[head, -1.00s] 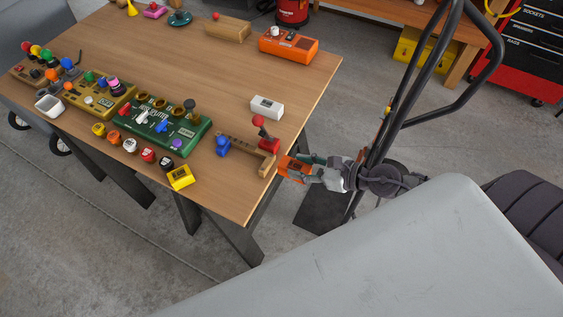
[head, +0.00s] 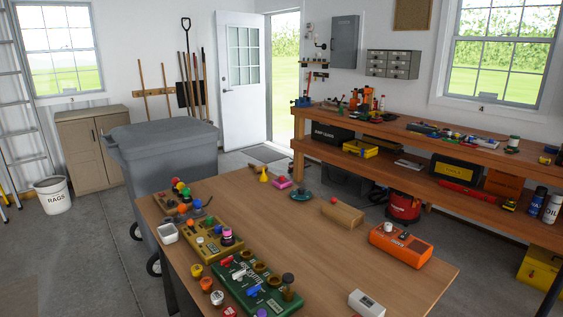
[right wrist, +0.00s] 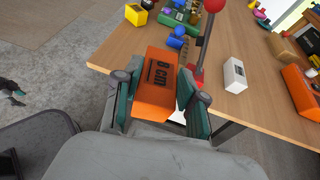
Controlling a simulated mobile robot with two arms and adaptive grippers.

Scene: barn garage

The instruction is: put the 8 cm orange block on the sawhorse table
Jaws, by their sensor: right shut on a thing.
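The orange block (right wrist: 153,90), marked "8 cm", is in the right wrist view between the two fingers of my right gripper (right wrist: 157,90). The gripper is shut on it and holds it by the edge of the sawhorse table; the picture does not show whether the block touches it. The wooden sawhorse table (head: 310,255) fills the lower middle of the head view, and its top also shows in the right wrist view (right wrist: 262,112). My right gripper is outside the head view now.
A red-knobbed lever (right wrist: 213,6) and a white box (right wrist: 234,75) stand near the table edge by the block. Coloured panels (head: 262,293) crowd the table's left side. An orange device (head: 400,245) sits at the right. The table's middle is mostly clear.

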